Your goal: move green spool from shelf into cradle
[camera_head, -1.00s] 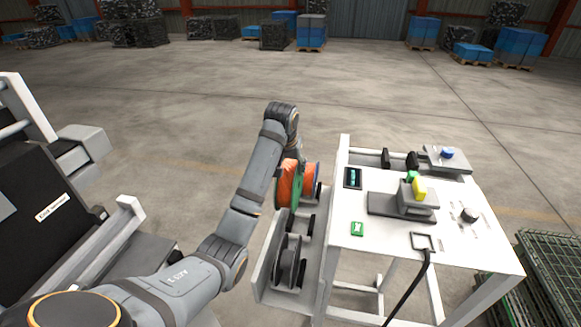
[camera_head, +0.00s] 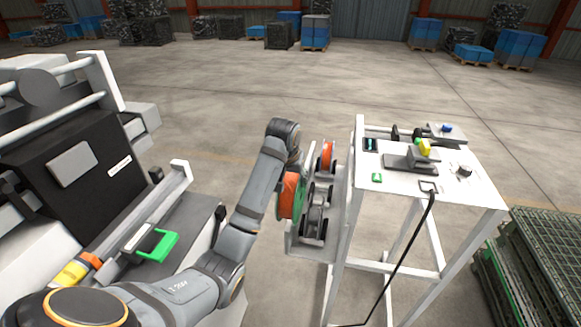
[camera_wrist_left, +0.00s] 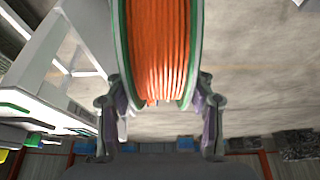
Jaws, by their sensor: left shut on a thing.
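The green spool (camera_head: 291,196), wound with orange strand between green flanges, hangs just left of the shelf (camera_head: 339,215) on the white table's side. My left gripper (camera_head: 296,168) is shut on it. In the left wrist view the spool (camera_wrist_left: 158,50) fills the top middle, between the two fingers of the gripper (camera_wrist_left: 160,108). The fingertips in the head view are mostly hidden by my wrist and the spool. I cannot tell for sure which part is the cradle. My right gripper is not in view.
The shelf holds a grey spool (camera_head: 315,222) and another orange spool (camera_head: 327,156). A large machine with a black panel (camera_head: 85,170) and a green handle-like frame (camera_head: 158,246) stands at left. The white table (camera_head: 465,200) is at right. Open floor lies beyond.

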